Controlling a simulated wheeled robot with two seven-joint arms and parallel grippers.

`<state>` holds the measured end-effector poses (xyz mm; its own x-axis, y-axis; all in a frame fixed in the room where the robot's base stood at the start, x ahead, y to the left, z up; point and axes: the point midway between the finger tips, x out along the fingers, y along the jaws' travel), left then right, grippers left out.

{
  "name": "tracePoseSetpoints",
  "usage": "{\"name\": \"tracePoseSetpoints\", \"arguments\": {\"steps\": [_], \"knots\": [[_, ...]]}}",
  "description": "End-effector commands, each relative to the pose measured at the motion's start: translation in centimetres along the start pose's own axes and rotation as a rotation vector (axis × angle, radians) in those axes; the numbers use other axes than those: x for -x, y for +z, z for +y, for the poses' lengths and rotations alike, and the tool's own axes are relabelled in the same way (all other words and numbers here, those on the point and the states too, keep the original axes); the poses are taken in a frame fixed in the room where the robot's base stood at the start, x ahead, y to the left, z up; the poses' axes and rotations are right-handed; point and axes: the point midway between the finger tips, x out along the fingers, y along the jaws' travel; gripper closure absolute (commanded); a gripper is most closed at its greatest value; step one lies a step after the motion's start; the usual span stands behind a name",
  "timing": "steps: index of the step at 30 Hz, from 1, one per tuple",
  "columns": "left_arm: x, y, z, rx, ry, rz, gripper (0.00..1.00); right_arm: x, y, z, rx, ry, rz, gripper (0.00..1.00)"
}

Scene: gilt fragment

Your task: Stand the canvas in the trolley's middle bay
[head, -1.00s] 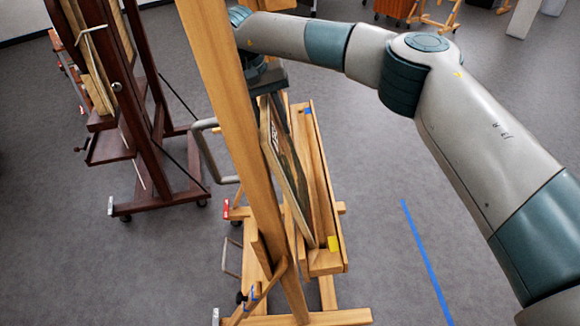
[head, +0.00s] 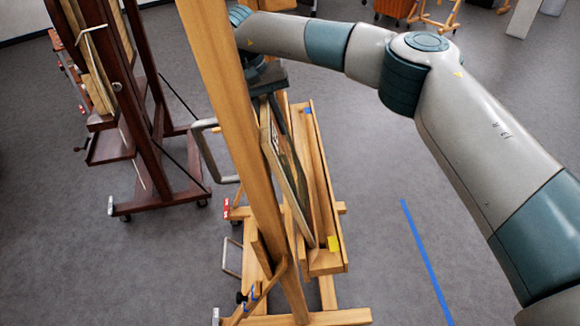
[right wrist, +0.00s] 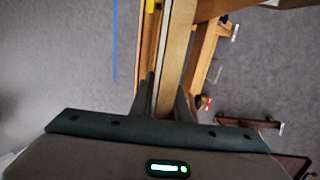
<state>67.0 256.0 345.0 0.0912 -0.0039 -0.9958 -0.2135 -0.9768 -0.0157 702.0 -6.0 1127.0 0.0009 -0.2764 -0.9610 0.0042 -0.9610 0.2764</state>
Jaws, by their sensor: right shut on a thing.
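The canvas (head: 291,180) is a thin panel with a painted face, seen nearly edge-on in the head view. It leans on the light wooden easel (head: 222,90), its lower end by the ledge, and the easel's post hides part of it. My right gripper (head: 268,95) is at the canvas's far upper end, its fingers mostly hidden. In the right wrist view the gripper (right wrist: 165,100) has its fingers on either side of the canvas's pale edge (right wrist: 176,55), shut on it. My left gripper is not in view. I cannot make out a trolley with bays for certain.
The easel's ledge (head: 325,190) carries a blue and a yellow mark. A dark wooden easel (head: 150,150) on casters stands at left. An orange-brown wheeled unit (head: 395,8) is cut off at the top. Open grey floor with a blue tape line (head: 425,260) lies at right.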

Motion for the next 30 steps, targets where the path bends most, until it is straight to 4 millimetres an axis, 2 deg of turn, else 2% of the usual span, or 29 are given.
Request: {"name": "tracePoseSetpoints", "arguments": {"steps": [23, 30], "knots": [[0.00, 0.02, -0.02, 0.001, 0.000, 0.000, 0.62, 0.11, -0.02, 0.02, 0.000, 0.000, 0.001, 1.00], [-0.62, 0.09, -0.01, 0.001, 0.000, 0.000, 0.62, 0.77, -0.06, 0.19, -0.001, -0.001, 0.002, 1.00]]}}
